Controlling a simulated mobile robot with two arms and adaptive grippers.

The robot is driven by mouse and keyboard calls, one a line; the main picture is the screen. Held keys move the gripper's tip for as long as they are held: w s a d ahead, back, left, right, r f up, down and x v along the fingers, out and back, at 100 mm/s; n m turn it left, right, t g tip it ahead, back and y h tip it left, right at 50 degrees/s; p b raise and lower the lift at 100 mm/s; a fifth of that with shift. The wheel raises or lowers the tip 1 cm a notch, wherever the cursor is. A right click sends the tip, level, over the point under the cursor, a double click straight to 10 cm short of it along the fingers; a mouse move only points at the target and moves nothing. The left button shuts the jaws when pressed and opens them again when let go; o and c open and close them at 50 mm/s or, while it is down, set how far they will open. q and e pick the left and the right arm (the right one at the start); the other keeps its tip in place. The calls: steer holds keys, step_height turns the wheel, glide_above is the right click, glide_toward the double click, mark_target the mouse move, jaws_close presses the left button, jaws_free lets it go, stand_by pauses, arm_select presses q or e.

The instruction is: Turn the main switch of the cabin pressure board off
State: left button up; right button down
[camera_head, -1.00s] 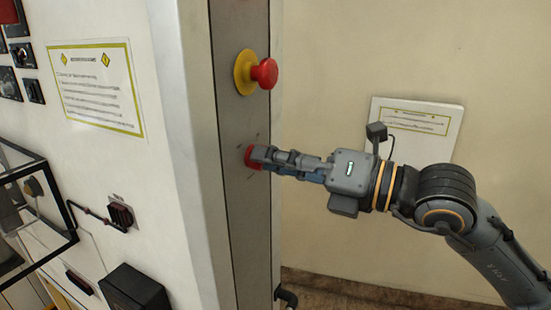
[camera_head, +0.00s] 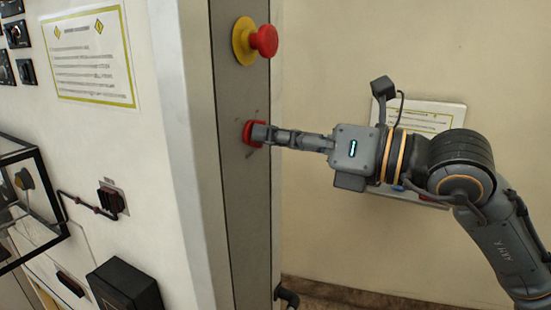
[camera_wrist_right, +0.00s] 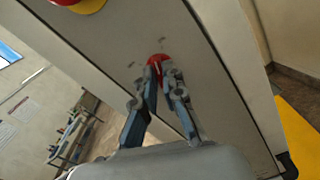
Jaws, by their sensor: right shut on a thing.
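The red main switch (camera_head: 248,133) sits on the grey narrow side panel of the cabinet, below a larger red mushroom button. My right gripper (camera_head: 262,134) reaches in from the right, its fingers pointing at the panel and shut on the switch. In the right wrist view, the two fingertips (camera_wrist_right: 163,74) close on the red switch (camera_wrist_right: 157,60), with a light line across its face. The fingers hide part of the switch. My left gripper is in neither view.
The red mushroom button on a yellow collar (camera_head: 263,40) sticks out just above my right gripper. A white board with a printed sheet (camera_head: 430,118) hangs on the wall behind my arm. A clear black-edged box (camera_head: 40,190) stands out at the left.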

steer(key=shift+f+n+b, duration=0.1)
steer(key=shift+n+b, duration=5.2)
steer(key=shift+n, duration=1.4)
steer(key=c, duration=1.4)
jaws_free()
steer(key=shift+c, duration=0.2)
steer(key=v, duration=1.2)
